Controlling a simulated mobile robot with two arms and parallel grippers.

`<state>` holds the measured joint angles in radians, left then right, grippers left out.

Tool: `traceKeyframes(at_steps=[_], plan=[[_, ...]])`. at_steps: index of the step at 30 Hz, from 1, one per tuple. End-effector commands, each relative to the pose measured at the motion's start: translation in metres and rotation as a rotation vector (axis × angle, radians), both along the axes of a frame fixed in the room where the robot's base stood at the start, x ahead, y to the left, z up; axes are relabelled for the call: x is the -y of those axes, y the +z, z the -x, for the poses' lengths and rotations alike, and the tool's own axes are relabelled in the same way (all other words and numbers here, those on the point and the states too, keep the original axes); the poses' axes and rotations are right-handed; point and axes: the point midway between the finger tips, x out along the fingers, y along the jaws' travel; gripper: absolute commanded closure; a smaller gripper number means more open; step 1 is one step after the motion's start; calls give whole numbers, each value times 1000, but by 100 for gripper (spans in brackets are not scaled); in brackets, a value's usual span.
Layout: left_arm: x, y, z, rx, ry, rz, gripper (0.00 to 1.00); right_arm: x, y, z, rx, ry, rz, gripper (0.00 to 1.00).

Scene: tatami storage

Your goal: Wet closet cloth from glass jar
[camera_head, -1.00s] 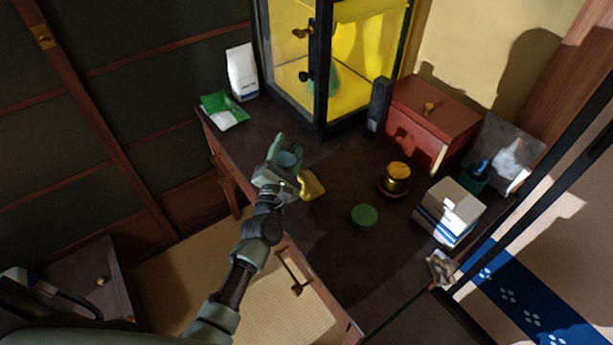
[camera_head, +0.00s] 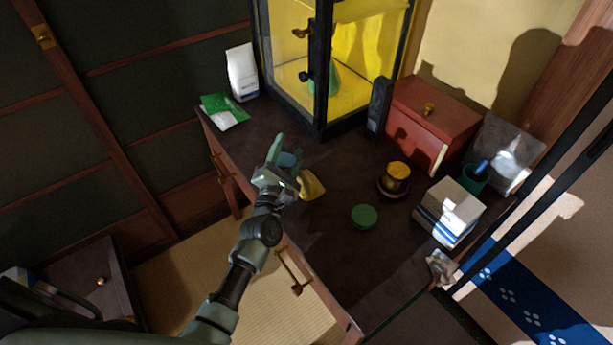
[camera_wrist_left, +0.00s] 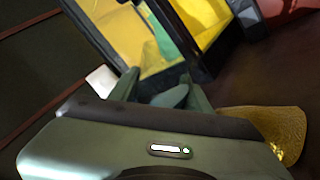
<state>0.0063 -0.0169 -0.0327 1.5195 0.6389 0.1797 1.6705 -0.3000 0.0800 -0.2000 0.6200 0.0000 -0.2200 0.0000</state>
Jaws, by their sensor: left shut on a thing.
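My left gripper (camera_head: 283,159) is above the left part of the dark desk, its fingers pointing toward the back. It is shut on a small blue-grey thing, mostly hidden by the fingers; its rounded surface shows in the left wrist view (camera_wrist_left: 171,97). I cannot tell whether this is the glass jar. A glass-fronted cabinet (camera_head: 320,88) with a yellow interior stands behind, with a green thing inside. My right gripper is not in view.
A white bag (camera_head: 242,72) and green packet (camera_head: 224,110) are at the back left. The desk's front middle is clear.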

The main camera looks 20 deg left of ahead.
Motion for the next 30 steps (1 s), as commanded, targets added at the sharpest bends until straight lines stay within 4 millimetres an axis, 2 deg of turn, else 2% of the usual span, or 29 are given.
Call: traceKeyframes(at_steps=[30], plan=[[-1,-1,0,4,0,-63,100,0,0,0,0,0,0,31]])
